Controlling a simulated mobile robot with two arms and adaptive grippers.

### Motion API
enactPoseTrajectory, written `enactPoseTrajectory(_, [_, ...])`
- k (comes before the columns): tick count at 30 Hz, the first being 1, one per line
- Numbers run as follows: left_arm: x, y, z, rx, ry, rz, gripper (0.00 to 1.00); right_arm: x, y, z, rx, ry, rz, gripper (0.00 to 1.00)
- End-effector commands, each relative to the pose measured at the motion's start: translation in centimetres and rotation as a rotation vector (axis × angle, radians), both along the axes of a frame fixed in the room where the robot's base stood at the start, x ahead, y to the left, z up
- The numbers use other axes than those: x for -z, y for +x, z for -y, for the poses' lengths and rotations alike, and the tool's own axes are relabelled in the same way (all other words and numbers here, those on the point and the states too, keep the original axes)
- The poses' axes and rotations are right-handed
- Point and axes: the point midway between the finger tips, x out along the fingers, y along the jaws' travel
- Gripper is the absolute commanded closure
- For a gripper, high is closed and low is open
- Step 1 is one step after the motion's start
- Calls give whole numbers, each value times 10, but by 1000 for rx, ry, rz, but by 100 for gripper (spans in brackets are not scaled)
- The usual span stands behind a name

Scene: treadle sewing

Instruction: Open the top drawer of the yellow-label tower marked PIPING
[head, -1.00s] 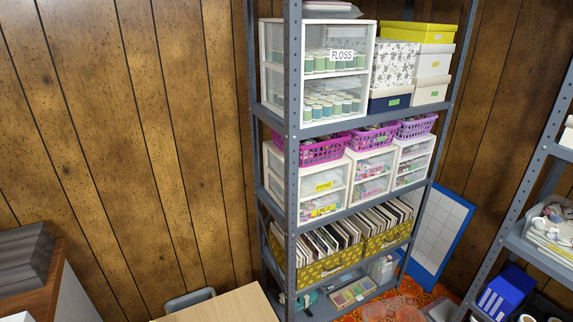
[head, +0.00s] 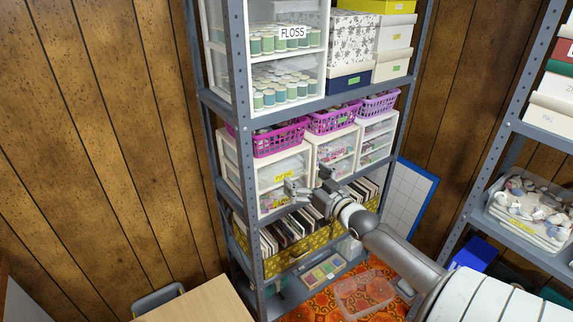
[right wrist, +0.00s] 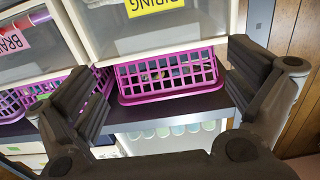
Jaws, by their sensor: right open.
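The white drawer tower with yellow labels (head: 261,176) stands on the middle shelf, at the left of a row of towers. Its upper drawer (head: 290,165) looks shut; its yellow label (head: 284,175) is too small to read there. In the right wrist view the picture is upside down, and a yellow label (right wrist: 152,6) with partly cut-off lettering shows at the top edge. My right gripper (head: 309,186) is open and empty, in front of the tower and its neighbour. Its two fingers (right wrist: 168,85) are spread wide in the wrist view. My left gripper is not in view.
A magenta basket (head: 280,138) sits on top of the tower. A neighbouring tower has a pink label (right wrist: 12,41). Above is the shelf with the FLOSS drawers (head: 292,33). A blue-grey rack post (head: 243,150) stands left of the tower; a wooden table (head: 195,302) is lower left.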

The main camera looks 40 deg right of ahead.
Motion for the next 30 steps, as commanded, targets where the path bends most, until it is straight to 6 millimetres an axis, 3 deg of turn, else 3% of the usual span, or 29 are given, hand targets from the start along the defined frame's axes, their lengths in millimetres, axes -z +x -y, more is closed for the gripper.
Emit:
enactPoseTrajectory(9, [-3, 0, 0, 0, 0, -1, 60, -1, 46, 6, 1, -1, 2, 0])
enactPoseTrajectory(15, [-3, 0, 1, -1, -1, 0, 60, 0, 66, 8, 1, -1, 0, 0])
enactPoseTrajectory(30, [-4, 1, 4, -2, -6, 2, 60, 0, 76, 9, 1, -2, -1, 0])
